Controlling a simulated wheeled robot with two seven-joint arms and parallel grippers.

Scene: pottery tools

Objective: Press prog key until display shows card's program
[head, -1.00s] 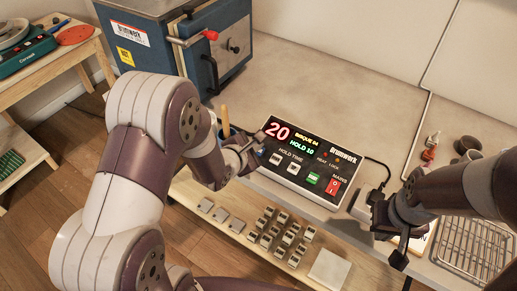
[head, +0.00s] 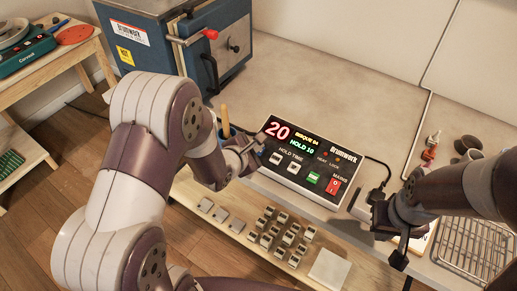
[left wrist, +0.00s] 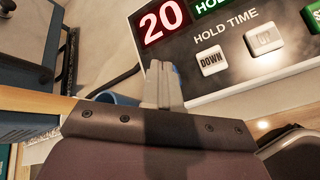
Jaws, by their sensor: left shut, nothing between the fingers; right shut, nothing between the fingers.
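The kiln controller (head: 318,186) is a dark panel with a white rim on the bench. Its display (head: 292,135) shows a red 20, a yellow line that seems to read BISQUE 04, and a green HOLD 10. My left gripper (head: 258,147) is shut and empty at the panel's left edge. In the left wrist view its closed fingers (left wrist: 162,84) are left of the DOWN key (left wrist: 211,61) and the UP key (left wrist: 264,38). No prog key label is readable. My right gripper (head: 398,261) is shut and empty, in front of a partly hidden white sheet or card (head: 421,243).
A blue kiln (head: 225,45) stands behind on the left. A green key (head: 313,178) and a red mains switch (head: 333,186) are on the panel's right. A wire rack (head: 475,245) is at the right. A lower shelf holds several small blocks (head: 282,235).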

